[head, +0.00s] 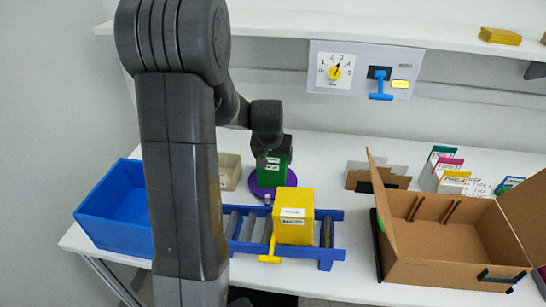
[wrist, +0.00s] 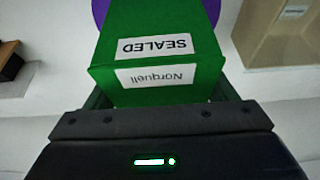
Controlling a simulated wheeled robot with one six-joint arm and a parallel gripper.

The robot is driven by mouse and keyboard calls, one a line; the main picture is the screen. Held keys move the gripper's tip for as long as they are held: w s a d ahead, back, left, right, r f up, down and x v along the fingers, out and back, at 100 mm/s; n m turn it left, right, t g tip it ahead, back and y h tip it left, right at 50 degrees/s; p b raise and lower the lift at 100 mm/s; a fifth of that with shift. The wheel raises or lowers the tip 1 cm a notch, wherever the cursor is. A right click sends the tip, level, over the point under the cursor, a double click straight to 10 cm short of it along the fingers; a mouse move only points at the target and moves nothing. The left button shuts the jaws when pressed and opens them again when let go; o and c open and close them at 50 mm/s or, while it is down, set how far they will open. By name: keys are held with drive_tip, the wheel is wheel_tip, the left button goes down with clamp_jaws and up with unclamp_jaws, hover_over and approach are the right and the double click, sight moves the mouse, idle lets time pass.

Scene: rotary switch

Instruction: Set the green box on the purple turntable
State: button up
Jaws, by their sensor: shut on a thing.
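The green box (head: 271,172) is in my gripper (head: 274,152), at the middle of the table. In the wrist view the green box (wrist: 160,60) fills the space between the fingers, with labels reading "SEALED" and "Norquell" upside down. My gripper (wrist: 158,100) is shut on it. The purple turntable (head: 262,191) shows below and around the box in the head view, and a purple edge (wrist: 99,12) shows behind the box in the wrist view. The box appears at or just over the turntable; I cannot tell whether it touches it.
A yellow box (head: 293,222) sits on a blue roller conveyor (head: 334,254) in front of the turntable. A blue bin (head: 110,215) is left, a tan bin (head: 230,171) beside the turntable, and an open cardboard box (head: 435,240) right. A wall panel (head: 360,68) carries a dial and blue lever.

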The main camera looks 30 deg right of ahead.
drive_tip(key=o, duration=0.7)
drive_tip(key=shift+f, duration=0.15)
drive_tip(key=o, duration=0.4)
drive_tip(key=shift+o, duration=0.2)
drive_tip(key=shift+r, duration=0.45)
drive_tip(key=v, duration=1.1)
drive_tip(key=shift+s+a+r, duration=0.2)
drive_tip(key=shift+r, duration=0.05)
